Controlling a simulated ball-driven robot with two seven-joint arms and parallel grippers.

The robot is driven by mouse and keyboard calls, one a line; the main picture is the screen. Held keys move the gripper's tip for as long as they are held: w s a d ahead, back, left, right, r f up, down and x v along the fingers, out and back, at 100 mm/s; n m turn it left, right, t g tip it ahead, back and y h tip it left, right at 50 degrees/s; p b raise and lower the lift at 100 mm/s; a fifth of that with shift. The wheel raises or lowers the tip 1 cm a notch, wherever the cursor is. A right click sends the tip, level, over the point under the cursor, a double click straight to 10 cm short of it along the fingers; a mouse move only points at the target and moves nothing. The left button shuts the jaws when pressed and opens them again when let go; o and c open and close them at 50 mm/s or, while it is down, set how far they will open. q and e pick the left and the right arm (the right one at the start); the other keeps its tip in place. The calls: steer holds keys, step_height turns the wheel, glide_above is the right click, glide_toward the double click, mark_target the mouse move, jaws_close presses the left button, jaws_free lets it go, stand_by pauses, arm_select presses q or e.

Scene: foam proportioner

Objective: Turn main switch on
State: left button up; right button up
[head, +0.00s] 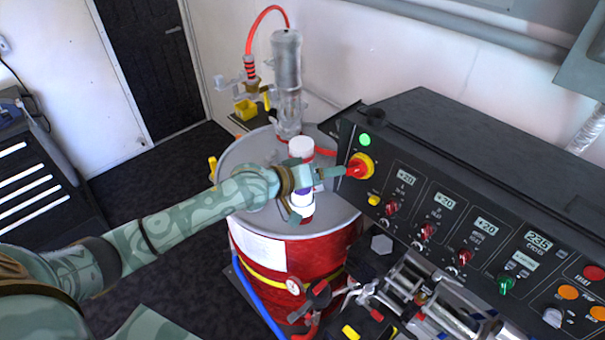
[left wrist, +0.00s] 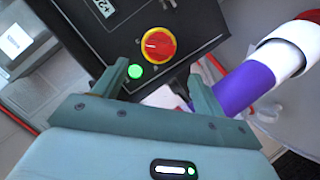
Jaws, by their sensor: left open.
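The main switch is a red rotary knob on a yellow round plate (head: 361,166), at the left end of the black control panel's front face. In the left wrist view the switch (left wrist: 159,45) lies ahead of the fingers, just beyond the gap between them. My left gripper (head: 320,192) is open, with nothing between its fingers, and its upper fingertip is close to the switch in the head view. In the left wrist view the fingers (left wrist: 160,84) stand apart; I cannot tell whether one touches the knob. A green light (head: 365,140) glows beside the switch. My right gripper is not in view.
A red drum (head: 330,262) with a grey lid stands below my left gripper. A white and purple cylinder (left wrist: 252,88) rises close beside the right finger. The black panel (head: 455,215) carries several knobs and displays. Hoses and metal fittings crowd the bottom centre.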

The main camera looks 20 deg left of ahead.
arm_select(q)
steer(key=v, duration=0.7)
steer(key=shift+d+f, duration=0.1)
